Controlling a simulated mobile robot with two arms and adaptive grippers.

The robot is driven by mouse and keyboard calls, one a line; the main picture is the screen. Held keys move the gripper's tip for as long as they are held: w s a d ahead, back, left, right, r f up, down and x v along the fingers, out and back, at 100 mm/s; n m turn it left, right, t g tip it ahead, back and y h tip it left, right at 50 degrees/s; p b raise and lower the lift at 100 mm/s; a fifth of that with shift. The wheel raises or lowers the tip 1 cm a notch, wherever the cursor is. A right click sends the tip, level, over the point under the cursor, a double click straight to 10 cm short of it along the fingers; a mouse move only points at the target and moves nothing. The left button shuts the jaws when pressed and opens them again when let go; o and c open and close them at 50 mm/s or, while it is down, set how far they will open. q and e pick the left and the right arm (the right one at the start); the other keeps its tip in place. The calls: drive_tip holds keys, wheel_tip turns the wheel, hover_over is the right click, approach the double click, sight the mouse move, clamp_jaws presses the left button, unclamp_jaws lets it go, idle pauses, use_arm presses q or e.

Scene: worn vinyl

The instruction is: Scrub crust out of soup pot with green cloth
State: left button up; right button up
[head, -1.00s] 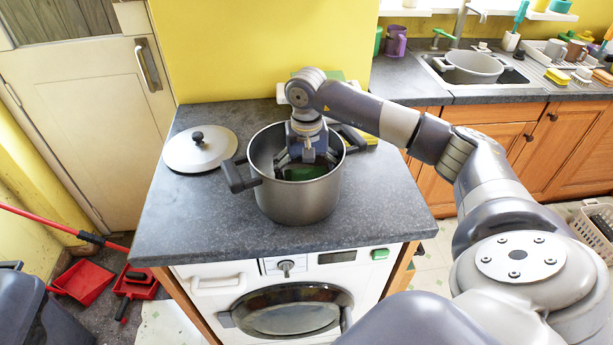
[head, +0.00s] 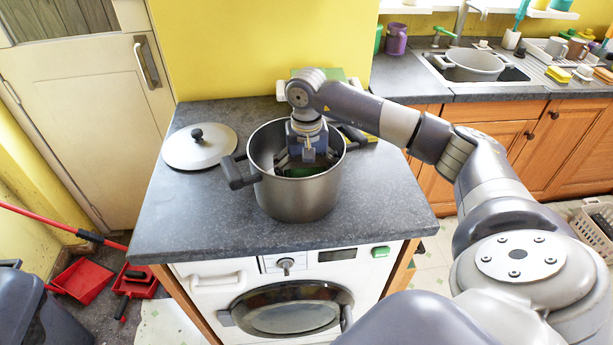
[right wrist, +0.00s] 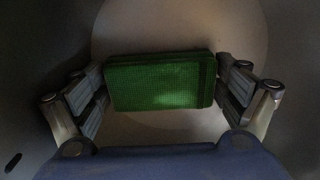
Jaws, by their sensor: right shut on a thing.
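The soup pot (head: 297,200) is a grey metal pot with dark handles, standing upright and uncovered on the dark worktop. My right gripper (head: 302,166) reaches down inside it. The gripper is shut on the green cloth (right wrist: 157,84), a folded pad held between both fingers low in the pot. A sliver of the cloth also shows in the head view. The pot floor (right wrist: 150,125) is dim and partly hidden by cloth and gripper. I cannot make out any crust. My left gripper is not in view.
The pot lid (head: 200,147) lies left of the pot on the worktop (head: 180,222). A yellow and green item sits behind the pot, partly hidden by my arm. Another pot (head: 473,66) stands in the sink at the back right. The front of the worktop is clear.

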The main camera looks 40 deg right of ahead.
drive_tip(key=shift+w+a, duration=0.2)
drive_tip(key=shift+a, duration=0.55)
drive_tip(key=shift+w+a, duration=0.2)
drive_tip(key=shift+a, duration=0.6)
drive_tip(key=shift+w+a, duration=0.2)
drive_tip(key=shift+a, duration=0.55)
drive_tip(key=shift+w+a, duration=0.2)
drive_tip(key=shift+a, duration=0.55)
drive_tip(key=shift+w+a, duration=0.2)
drive_tip(key=shift+a, duration=0.6)
drive_tip(key=shift+w+a, duration=0.2)
drive_tip(key=shift+a, duration=0.55)
drive_tip(key=shift+d, duration=0.1)
drive_tip(key=shift+s+d+f+b, duration=0.1)
drive_tip(key=shift+s+d+b, duration=0.1)
drive_tip(key=shift+d+b, duration=0.35)
drive_tip(key=shift+s+d, duration=0.2)
drive_tip(key=shift+d, duration=0.65)
drive_tip(key=shift+s+d, duration=0.2)
drive_tip(key=shift+d, duration=0.65)
